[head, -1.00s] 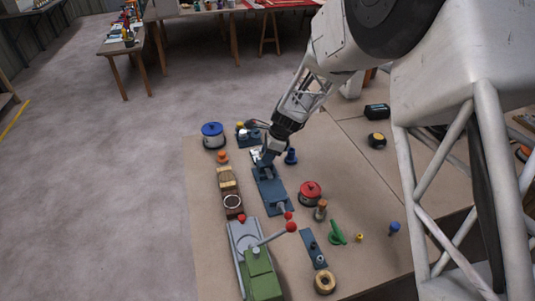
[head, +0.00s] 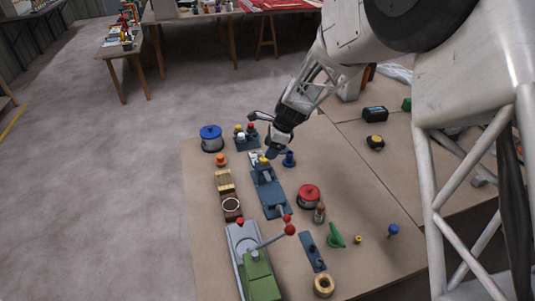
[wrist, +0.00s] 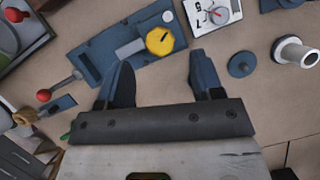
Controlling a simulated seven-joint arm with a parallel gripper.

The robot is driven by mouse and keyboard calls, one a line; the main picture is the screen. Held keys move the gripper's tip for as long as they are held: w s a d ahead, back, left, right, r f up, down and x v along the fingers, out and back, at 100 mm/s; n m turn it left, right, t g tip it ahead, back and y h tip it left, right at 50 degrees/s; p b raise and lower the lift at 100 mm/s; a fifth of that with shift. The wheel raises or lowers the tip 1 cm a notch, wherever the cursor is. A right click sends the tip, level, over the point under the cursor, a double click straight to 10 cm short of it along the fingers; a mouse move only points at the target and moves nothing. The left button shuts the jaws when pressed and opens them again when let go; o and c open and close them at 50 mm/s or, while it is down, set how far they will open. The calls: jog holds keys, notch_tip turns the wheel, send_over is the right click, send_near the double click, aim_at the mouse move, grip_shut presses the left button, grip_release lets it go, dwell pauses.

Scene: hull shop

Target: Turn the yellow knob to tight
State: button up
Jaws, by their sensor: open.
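The yellow knob (wrist: 160,41) is faceted, with a short dark mark on its top that points to the upper right in the wrist view. It sits at the end of a blue plate (wrist: 100,50) beside a white dial (wrist: 213,12). In the head view the knob (head: 264,161) shows just below my gripper (head: 275,149). In the wrist view my gripper (wrist: 164,80) is open, its two dark blue fingers wide apart and empty. The knob appears just past the fingertips, between their lines, not touched. I cannot read a tight marking.
A blue flanged part (head: 289,159) stands close right of the plate. A red-lidded pot (head: 308,195) and a green machine with a red-balled lever (head: 262,275) are nearer. A fixture with coloured knobs (head: 246,142) is behind. Bare tabletop (head: 345,190) lies right.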

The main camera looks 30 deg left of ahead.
jog(key=shift+v, duration=1.65)
jog(key=s+d+r+n+t, duration=0.1)
jog(key=s+d+r+n, duration=0.15)
jog(key=d+r, duration=0.55)
jog(key=s+d+r+n+t+h, duration=0.1)
jog(key=s+d+r+n, duration=0.15)
jog(key=d, duration=1.05)
jog(key=s+d+r+n+t, duration=0.1)
jog(key=s+d+r, duration=0.3)
jog(key=d+r, duration=0.45)
jog(key=s+d+n+t+h, duration=0.1)
jog(key=s+d+n+h, duration=0.2)
jog(key=s+d, duration=1.9)
jog(key=n, duration=0.2)
jog(key=shift+s+d+n+t, duration=0.2)
jog(key=shift+d+n+t, duration=0.15)
jog(key=shift+n+t, duration=0.05)
